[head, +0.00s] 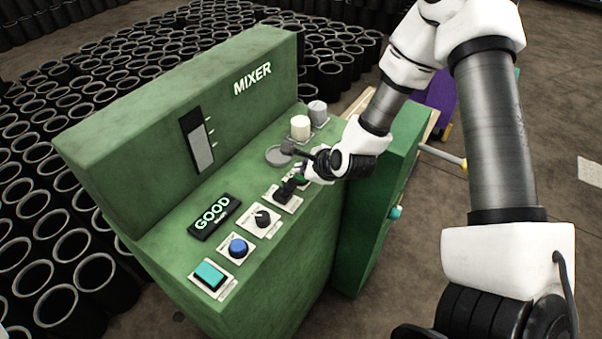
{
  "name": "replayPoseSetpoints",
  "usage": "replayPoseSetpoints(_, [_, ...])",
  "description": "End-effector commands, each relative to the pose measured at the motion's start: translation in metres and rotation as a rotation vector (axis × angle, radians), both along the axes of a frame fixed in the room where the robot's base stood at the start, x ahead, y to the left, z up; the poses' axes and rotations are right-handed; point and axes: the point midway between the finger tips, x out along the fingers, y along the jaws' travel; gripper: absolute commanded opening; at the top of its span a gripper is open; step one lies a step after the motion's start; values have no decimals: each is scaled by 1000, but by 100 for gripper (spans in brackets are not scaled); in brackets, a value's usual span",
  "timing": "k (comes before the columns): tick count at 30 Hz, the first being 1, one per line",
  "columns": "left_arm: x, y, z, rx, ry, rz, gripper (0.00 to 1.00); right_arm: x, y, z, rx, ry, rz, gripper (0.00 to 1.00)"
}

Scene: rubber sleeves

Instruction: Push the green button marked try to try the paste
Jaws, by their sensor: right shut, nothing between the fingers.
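The green mixer (135,165) carries a sloping control panel. A teal-green square button (209,275) sits on a pale plate at the panel's near left end; its label is too small to read. The gripper is well to the right of the teal button. My left gripper is not in view.
A blue round button (238,248) and a black knob (262,219) sit between the teal button and my gripper. A display (213,216) reads GOOD. A cream cylinder (300,127) and a grey one (318,112) stand at the back. Many black sleeves (75,305) surround the mixer.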

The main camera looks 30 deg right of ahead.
Motion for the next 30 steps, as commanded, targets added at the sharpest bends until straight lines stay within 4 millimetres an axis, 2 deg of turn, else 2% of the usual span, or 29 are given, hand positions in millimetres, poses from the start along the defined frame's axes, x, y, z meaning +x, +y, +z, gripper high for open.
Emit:
replayPoseSetpoints(8, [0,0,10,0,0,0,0,0,0,16,1,0,-1,0])
replayPoseSetpoints(20, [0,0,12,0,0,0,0,0,0,19,0,0,0,0])
replayPoseSetpoints(30, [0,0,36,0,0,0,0,0,0,53,1,-1,0,0])
